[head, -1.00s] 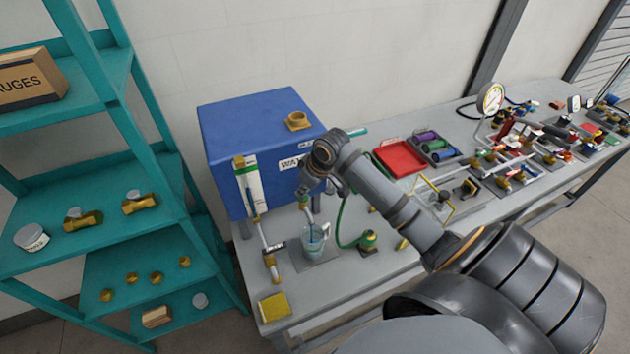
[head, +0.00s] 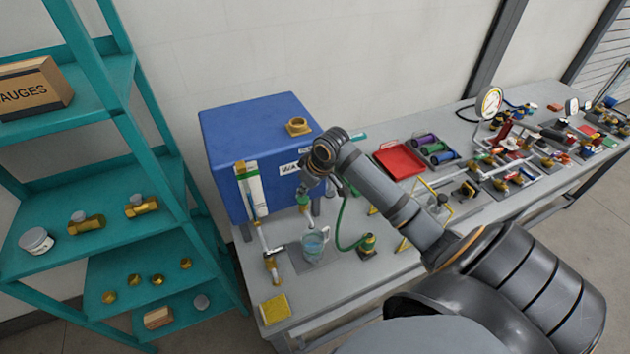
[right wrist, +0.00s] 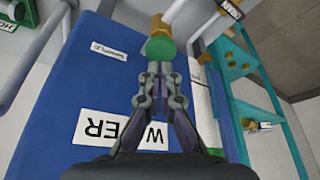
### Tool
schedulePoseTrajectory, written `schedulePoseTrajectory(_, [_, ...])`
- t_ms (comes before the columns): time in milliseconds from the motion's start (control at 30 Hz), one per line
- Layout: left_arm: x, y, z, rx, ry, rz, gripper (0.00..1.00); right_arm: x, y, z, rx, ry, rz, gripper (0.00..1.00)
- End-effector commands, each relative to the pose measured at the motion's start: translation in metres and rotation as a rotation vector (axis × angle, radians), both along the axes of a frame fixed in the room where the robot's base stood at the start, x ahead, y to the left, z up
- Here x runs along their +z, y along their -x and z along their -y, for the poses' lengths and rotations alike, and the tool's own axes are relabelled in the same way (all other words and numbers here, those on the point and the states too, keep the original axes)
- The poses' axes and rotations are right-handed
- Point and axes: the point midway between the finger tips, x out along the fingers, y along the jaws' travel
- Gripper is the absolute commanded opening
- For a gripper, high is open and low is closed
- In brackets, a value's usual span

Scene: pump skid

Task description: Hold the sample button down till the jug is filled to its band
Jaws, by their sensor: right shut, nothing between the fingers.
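The clear jug (head: 315,245) stands on a dark pad on the bench, below my right gripper, with bluish water in its lower part. Its band is too small to make out. My right gripper (head: 304,205) is in front of the blue tank (head: 232,150), above the jug. In the right wrist view the gripper (right wrist: 159,70) is shut and empty. Its tips are at the near edge of a round green button (right wrist: 160,48); I cannot tell whether they press it. The tank's label (right wrist: 125,130) shows beside the fingers. My left gripper is out of view.
A teal shelf (head: 95,235) with brass fittings stands at the left. A yellow sponge (head: 275,309) lies at the bench's near left corner. A green hose runs to a brass fitting (head: 367,243) right of the jug. A red tray (head: 401,159) and several parts fill the bench further right.

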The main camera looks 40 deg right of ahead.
Motion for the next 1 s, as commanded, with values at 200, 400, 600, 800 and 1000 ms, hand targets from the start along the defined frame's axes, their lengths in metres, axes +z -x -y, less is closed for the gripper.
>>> schedulePoseTrajectory(200, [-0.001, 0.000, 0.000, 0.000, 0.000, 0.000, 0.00, -0.002, 0.000, 0.000, 0.000, 0.000, 0.000, 0.00])
schedulePoseTrajectory(400, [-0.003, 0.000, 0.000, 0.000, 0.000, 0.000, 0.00, -0.008, 0.000, 0.000, -0.001, 0.000, -0.001, 0.00])
schedulePoseTrajectory(600, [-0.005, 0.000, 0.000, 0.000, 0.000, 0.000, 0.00, -0.014, 0.000, 0.000, 0.000, -0.001, 0.000, 0.00])
schedulePoseTrajectory(800, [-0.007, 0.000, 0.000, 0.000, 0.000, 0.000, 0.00, -0.020, 0.000, 0.000, 0.000, -0.001, 0.001, 0.00])
schedulePoseTrajectory(1000, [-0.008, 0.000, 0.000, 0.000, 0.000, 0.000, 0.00, -0.023, 0.000, 0.000, 0.000, 0.000, 0.000, 0.00])
